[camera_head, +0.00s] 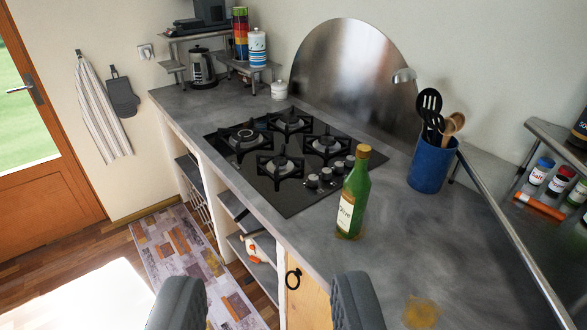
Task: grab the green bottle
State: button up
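A green bottle (354,197) with a cork-coloured top and a pale label stands upright on the grey counter (388,262), to the right of the gas hob. My gripper (268,302) shows at the bottom of the view as two dark grey fingers set wide apart. It is open, with nothing between the fingers. The bottle is beyond the fingers and up to the right, apart from them.
The hob (285,155) with its knobs lies left of the bottle. A blue utensil pot (431,165) stands behind it to the right. A metal rail (515,235) and spice shelf are at right. A yellow stain (421,312) marks the near counter.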

aim_at(357, 186)
jog(key=u, duration=0.2)
jog(key=i, duration=0.95)
jog(key=u, duration=0.25)
